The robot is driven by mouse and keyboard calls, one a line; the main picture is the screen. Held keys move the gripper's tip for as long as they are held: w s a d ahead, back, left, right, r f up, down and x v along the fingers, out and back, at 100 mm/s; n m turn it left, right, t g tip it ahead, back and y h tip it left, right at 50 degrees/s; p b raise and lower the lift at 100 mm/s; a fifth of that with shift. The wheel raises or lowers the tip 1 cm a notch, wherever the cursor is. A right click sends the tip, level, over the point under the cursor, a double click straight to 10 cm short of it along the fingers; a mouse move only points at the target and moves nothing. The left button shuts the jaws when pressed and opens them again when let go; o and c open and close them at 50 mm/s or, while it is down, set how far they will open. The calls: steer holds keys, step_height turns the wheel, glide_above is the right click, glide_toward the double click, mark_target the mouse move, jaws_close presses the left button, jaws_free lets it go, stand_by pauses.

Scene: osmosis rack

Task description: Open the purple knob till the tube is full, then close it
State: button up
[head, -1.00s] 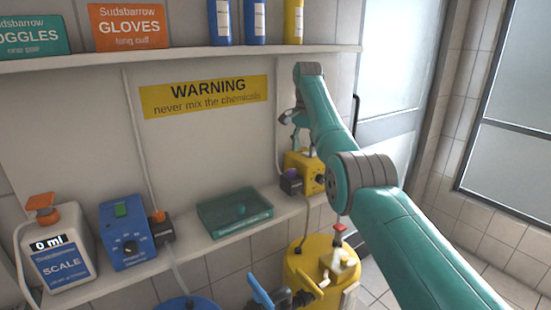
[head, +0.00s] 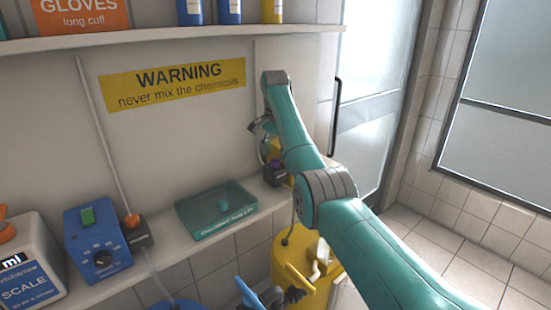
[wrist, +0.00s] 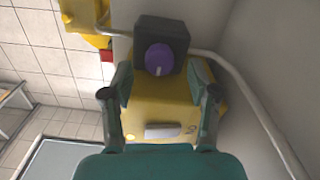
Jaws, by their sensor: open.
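The purple knob (wrist: 158,59) sits on a dark block (wrist: 174,33) at the top centre of the wrist view. In the head view the knob (head: 275,163) is small and partly hidden beside my arm. The yellow box (wrist: 160,100) next to the dark block lies between my fingers in the wrist view. My gripper (wrist: 161,78) is open, with one finger on each side of the knob's lower edge, and holds nothing. In the head view my gripper (head: 262,128) is above the right end of the shelf. A pale tube (wrist: 240,85) curves along the wall; its fill level cannot be seen.
A yellow drum (head: 290,262) stands below. A door (head: 375,110) is to the right.

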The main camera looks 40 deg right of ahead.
mark_target(275, 163)
steer(key=shift+f, duration=1.35)
jaws_close()
steer(key=shift+n, duration=0.3)
steer(key=n, duration=0.3)
steer(key=shift+n, duration=1.8)
